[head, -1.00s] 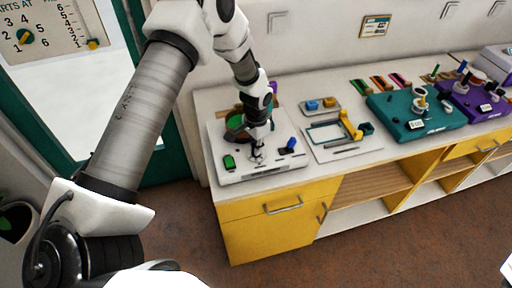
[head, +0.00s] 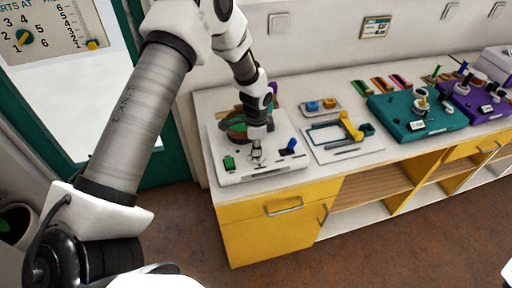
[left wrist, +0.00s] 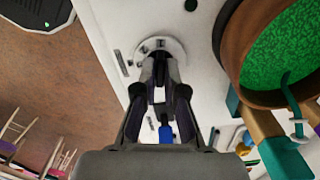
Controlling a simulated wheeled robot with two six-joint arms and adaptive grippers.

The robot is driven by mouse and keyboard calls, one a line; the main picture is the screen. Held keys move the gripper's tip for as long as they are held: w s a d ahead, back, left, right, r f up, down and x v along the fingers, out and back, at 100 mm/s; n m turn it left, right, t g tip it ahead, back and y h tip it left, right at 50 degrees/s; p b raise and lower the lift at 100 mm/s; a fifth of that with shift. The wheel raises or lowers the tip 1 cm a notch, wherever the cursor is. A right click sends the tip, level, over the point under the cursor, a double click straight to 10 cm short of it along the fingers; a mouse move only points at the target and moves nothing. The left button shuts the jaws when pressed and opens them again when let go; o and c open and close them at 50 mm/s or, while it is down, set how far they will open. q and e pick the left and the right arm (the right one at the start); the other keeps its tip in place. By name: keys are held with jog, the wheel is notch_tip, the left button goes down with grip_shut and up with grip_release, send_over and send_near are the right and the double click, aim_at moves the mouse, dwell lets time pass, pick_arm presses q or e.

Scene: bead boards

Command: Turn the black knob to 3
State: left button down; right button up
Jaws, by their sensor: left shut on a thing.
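The white bead board (head: 270,176) lies at the left end of the counter. My left gripper (head: 257,157) points down over its front middle part. In the left wrist view my left gripper (left wrist: 160,62) is shut on the black knob (left wrist: 158,45), which sits on a round pale dial (left wrist: 174,48) on the board. The fingers hide most of the knob, and I cannot read the number it points to. My right gripper is not in view.
On the board are a green switch (head: 229,164), a blue lever (head: 292,144) and a round green-filled wooden bowl, seen close in the left wrist view (left wrist: 285,45). A tray with a yellow handle (head: 350,127) and a teal board (head: 400,128) stand to the right.

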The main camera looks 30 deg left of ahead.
pick_arm(q)
jog(key=shift+s+f, duration=0.1)
jog(key=c, duration=1.3)
grip_release()
jog(key=shift+o, duration=0.2)
notch_tip(320, 180, up, 12)
